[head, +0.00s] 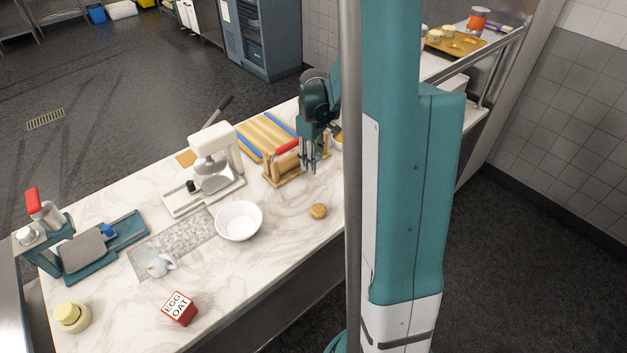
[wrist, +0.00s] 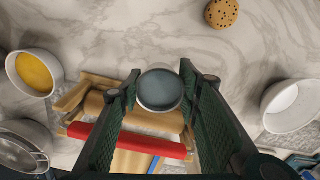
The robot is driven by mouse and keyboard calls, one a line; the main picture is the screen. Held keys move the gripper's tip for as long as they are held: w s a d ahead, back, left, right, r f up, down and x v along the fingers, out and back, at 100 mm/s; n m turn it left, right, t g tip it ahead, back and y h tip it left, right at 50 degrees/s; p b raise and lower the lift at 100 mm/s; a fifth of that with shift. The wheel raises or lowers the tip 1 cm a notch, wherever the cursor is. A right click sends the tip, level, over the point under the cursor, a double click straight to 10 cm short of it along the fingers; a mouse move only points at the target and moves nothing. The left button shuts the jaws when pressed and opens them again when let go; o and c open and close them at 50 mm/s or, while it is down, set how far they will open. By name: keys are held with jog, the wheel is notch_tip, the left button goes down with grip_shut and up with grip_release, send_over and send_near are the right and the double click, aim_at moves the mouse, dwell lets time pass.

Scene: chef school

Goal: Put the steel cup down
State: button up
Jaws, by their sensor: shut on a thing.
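The steel cup (wrist: 160,90) is a round grey vessel, seen from above between my two fingers in the wrist view. My gripper (wrist: 158,96) is shut on it, with one dark green finger on each side. In the head view my gripper (head: 313,163) points down over the right part of the marble counter (head: 285,235), by the wooden stand (head: 284,176). The cup is hard to make out there among the grey fingers. I cannot tell for sure whether its base touches anything.
A wooden piece with a red roller (wrist: 125,140) lies close by the cup. A cookie (head: 318,211) and a white bowl (head: 239,221) stand nearby. A bowl of yellow content (wrist: 35,73) and a metal pan (wrist: 22,146) are at left in the wrist view. Bare marble lies around the cookie.

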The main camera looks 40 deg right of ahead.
send_over(313, 184)
jog(key=shift+d+f, duration=0.1)
jog(key=shift+f, duration=2.3)
jog(key=shift+f, duration=0.1)
jog(key=shift+f, duration=1.95)
jog(key=shift+f, duration=0.2)
jog(key=o, duration=0.9)
jog(key=shift+r, duration=0.25)
jog(key=shift+r, duration=5.95)
